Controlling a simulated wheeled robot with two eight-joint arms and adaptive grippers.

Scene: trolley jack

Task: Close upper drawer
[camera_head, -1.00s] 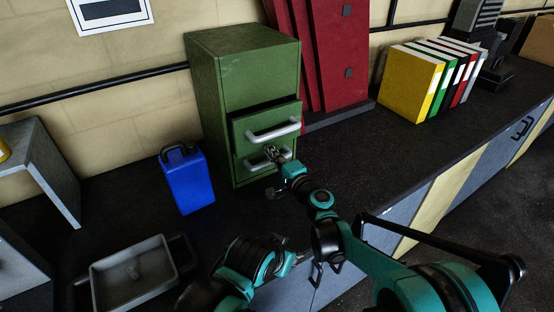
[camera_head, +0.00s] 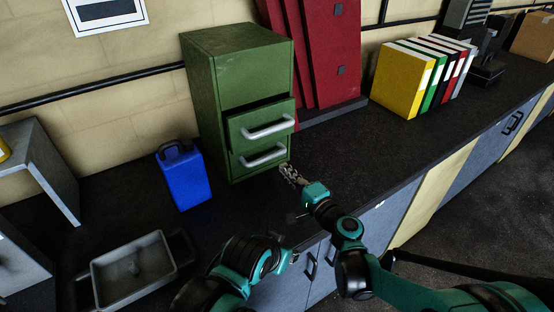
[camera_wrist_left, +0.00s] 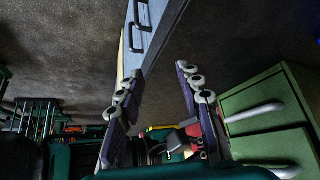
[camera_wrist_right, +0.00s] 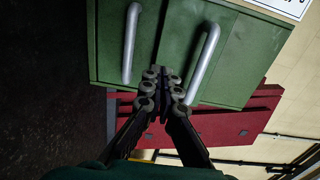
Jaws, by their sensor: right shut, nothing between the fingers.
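The green cabinet (camera_head: 237,82) stands on the dark worktop in the head view. Its upper drawer (camera_head: 240,129) sticks out a little, with a dark gap above its front and a pale bar handle (camera_head: 268,129). The lower drawer (camera_head: 240,166) looks flush, with its own handle (camera_head: 264,157). My right gripper (camera_head: 287,171) is shut and empty, in front of the cabinet's lower right corner, apart from both handles. In the right wrist view its fingers (camera_wrist_right: 162,86) are together below the two handles, the upper drawer's handle (camera_wrist_right: 204,62) on the right. My left gripper (camera_wrist_left: 160,88) is open and empty.
A blue canister (camera_head: 184,177) stands left of the cabinet, and a grey tray (camera_head: 133,270) lies at the front left. Red panels (camera_head: 325,50) and several binders (camera_head: 405,80) stand to the right.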

